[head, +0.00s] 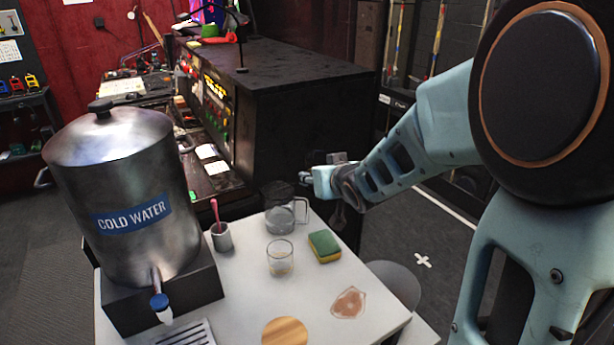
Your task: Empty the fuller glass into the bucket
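A clear glass (280,258) stands upright on the white table, with a little pale liquid or tint near its bottom. Behind it stands a clear glass jug (280,213) with a handle on its right; its fill level is hard to tell. I cannot make out a second drinking glass or a clear bucket. A grey rounded shape (396,283) by the table's right edge may be a stool or a container; I cannot tell. My gripper (318,182) is at the end of my arm, behind and right of the jug, apart from the glass. Its fingers are too small and dark to read.
A steel cold water dispenser (125,200) stands on a dark base at the left. The table (240,300) also holds a grey cup with a pink stick (221,236), a sponge (324,246), a brownish patch (348,303) and a wooden disc (285,332). A black cabinet (300,120) stands behind.

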